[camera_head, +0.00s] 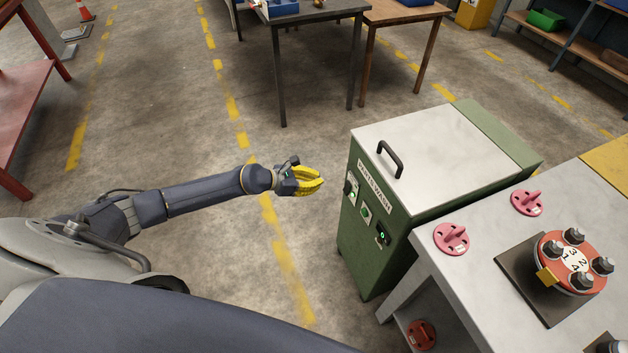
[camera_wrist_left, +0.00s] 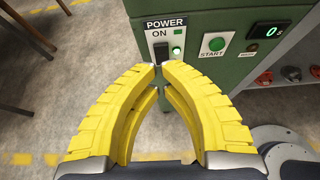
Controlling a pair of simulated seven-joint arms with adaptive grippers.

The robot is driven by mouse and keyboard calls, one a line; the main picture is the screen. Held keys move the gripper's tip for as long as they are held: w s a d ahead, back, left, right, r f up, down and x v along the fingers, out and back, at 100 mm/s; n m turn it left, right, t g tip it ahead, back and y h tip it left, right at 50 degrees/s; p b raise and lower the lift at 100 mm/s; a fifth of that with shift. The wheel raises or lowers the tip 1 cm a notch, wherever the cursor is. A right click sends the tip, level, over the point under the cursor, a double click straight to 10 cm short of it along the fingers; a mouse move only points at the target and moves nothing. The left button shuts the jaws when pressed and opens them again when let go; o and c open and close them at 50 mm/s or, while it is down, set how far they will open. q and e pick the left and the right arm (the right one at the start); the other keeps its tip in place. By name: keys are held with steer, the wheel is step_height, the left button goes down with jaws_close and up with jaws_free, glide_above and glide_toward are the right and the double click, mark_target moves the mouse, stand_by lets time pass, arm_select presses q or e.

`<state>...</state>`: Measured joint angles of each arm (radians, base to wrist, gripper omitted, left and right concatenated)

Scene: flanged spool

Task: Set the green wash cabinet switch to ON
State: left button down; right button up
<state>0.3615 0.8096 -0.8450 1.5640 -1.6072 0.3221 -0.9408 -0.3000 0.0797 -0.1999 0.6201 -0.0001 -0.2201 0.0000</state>
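The dark switch (camera_wrist_left: 160,51) sits below ON, beside a lit green lamp (camera_wrist_left: 177,51). My left gripper (camera_head: 321,179) has yellow fingers, brought together and empty, left of the cabinet front. In the wrist view its fingertips (camera_wrist_left: 158,66) nearly meet just below the switch in the picture. They partly cover the plate's lower part; contact and lever position cannot be told.
A green START button (camera_wrist_left: 216,44) and a display (camera_wrist_left: 268,30) sit right of the switch. The cabinet lid has a black handle (camera_head: 390,160). A grey bench (camera_head: 480,262) with pink flanged parts and a red spool (camera_head: 562,275) stands right. Floor around my left arm is clear.

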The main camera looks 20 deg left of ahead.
arm_select(q)
steer(key=shift+s+a+r, duration=0.15)
steer(key=shift+s+r, duration=0.05)
steer(key=shift+r, duration=0.1)
stand_by(0.4)
